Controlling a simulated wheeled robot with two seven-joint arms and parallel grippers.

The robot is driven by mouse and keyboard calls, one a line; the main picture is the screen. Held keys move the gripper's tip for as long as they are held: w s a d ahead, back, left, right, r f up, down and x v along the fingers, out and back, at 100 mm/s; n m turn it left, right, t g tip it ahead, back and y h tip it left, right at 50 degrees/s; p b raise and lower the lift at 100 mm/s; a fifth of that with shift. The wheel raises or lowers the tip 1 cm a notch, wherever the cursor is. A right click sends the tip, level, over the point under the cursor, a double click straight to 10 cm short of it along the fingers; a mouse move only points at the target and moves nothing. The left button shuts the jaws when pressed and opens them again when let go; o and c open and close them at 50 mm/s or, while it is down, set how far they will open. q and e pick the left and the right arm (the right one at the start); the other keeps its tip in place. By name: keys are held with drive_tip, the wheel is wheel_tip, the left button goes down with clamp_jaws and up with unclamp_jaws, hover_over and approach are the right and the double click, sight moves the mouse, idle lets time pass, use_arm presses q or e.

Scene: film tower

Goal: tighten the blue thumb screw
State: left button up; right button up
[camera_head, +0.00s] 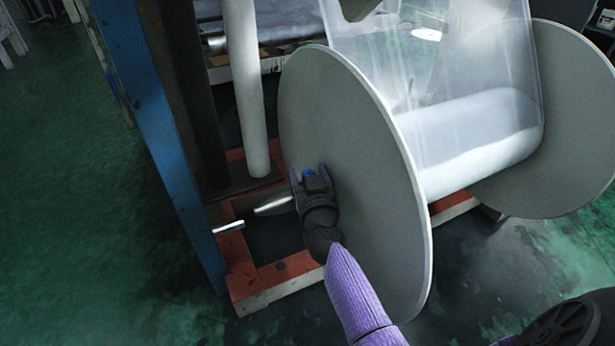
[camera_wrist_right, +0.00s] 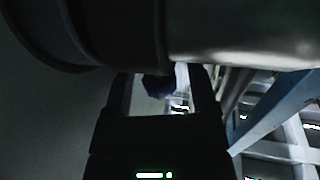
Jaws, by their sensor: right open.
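The blue thumb screw (camera_head: 308,173) shows as a small patch of blue near the centre of the near grey disc (camera_head: 350,110). My right gripper (camera_head: 310,174) reaches up to it from below, one finger on either side. In the right wrist view the screw (camera_wrist_right: 159,86) is a dark blue shape between the open fingers (camera_wrist_right: 165,88), under a round collar and a metal shaft (camera_wrist_right: 240,35). The picture is dark there, so I cannot tell whether the fingers touch the screw. My left gripper is not in view.
Clear film (camera_head: 460,70) runs up from the white roll (camera_head: 475,140) between two discs. The metal shaft end (camera_head: 274,206) sticks out left of my gripper. A blue upright (camera_head: 160,140), a white pole (camera_head: 246,90) and an orange base frame (camera_head: 240,262) stand left. Green floor lies open at far left.

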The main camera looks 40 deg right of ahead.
clamp_jaws()
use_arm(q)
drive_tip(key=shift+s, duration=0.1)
use_arm(e)
drive_tip(key=shift+m+h, duration=0.3)
drive_tip(key=shift+h, duration=0.1)
